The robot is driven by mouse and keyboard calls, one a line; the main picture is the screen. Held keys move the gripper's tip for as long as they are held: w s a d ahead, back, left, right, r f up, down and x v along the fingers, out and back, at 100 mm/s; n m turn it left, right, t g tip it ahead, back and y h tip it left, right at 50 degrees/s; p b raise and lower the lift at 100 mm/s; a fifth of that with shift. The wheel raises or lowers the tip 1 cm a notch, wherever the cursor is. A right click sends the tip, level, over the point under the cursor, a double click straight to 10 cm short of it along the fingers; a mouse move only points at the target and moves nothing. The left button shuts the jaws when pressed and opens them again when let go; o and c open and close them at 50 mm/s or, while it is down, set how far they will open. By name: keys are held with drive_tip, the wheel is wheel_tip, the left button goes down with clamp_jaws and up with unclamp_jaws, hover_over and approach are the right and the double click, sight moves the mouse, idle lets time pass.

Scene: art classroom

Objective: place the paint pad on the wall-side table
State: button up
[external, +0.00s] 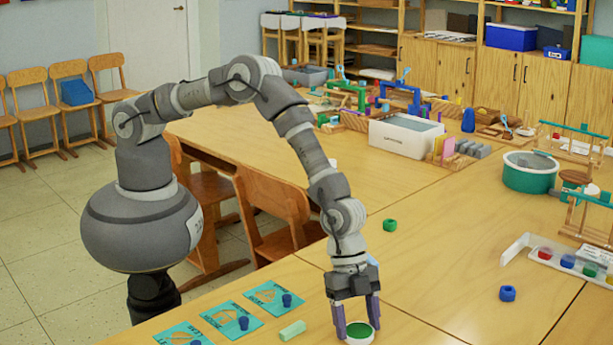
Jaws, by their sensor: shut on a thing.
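The paint pad (359,331) is a small round pale dish with a green top, at the bottom centre on the near wooden table. My gripper (358,326) points straight down over it. Its two purple fingers are closed against opposite sides of the pad. The pad is at or very near the tabletop; I cannot tell if it is lifted. Long wooden tabletops run together across the room. One stretch (240,128) reaches back toward the shelves and cabinets; which table counts as the wall-side one is not clear from this view.
Teal cards (222,319) with blue pieces and a pale green block (292,331) lie left of my gripper. A white bin (404,137) and a teal tub (530,172) stand farther back. Chairs (275,215) line the left edge.

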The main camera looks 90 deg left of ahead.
drive_tip(key=o, duration=1.1)
drive_tip(key=shift+f, duration=0.1)
drive_tip(key=shift+r+p, duration=0.3)
drive_tip(key=p+v, duration=0.3)
drive_tip(key=v, duration=0.8)
drive_tip(key=shift+s+a+r+p, duration=0.15)
drive_tip(key=shift+a+r+p, duration=0.15)
